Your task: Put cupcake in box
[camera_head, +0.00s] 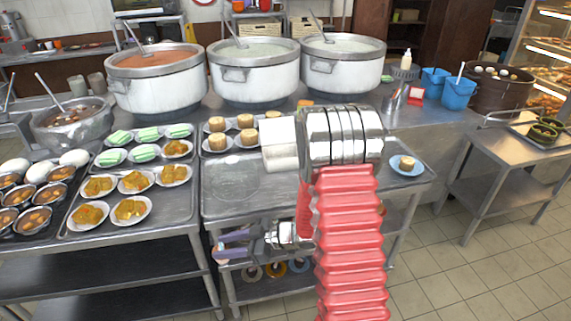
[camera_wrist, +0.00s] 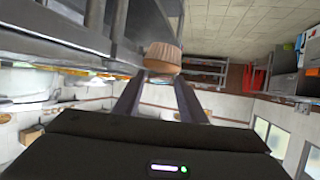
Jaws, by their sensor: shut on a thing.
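My gripper (camera_head: 226,246) is low in front of the middle steel table, beside its lower shelf in the head view. In the wrist view, its two dark fingers (camera_wrist: 160,92) are shut on a tan cupcake (camera_wrist: 163,55) in a ribbed cup. The cupcake sits at the fingertips, clear of any plate. In the head view it is small and partly hidden by the fingers. More cupcakes (camera_head: 217,124) stand on plates at the back of the middle table. One cupcake (camera_head: 408,162) is on a blue plate at right. I cannot make out which thing is the box.
The middle steel table (camera_head: 232,185) has a bare front top. The left table (camera_head: 160,215) holds plates of food. Large stockpots (camera_head: 254,80) stand behind. A side trolley (camera_head: 500,155) is at right. Bowls (camera_head: 275,270) sit on the lower shelf. The right floor is clear.

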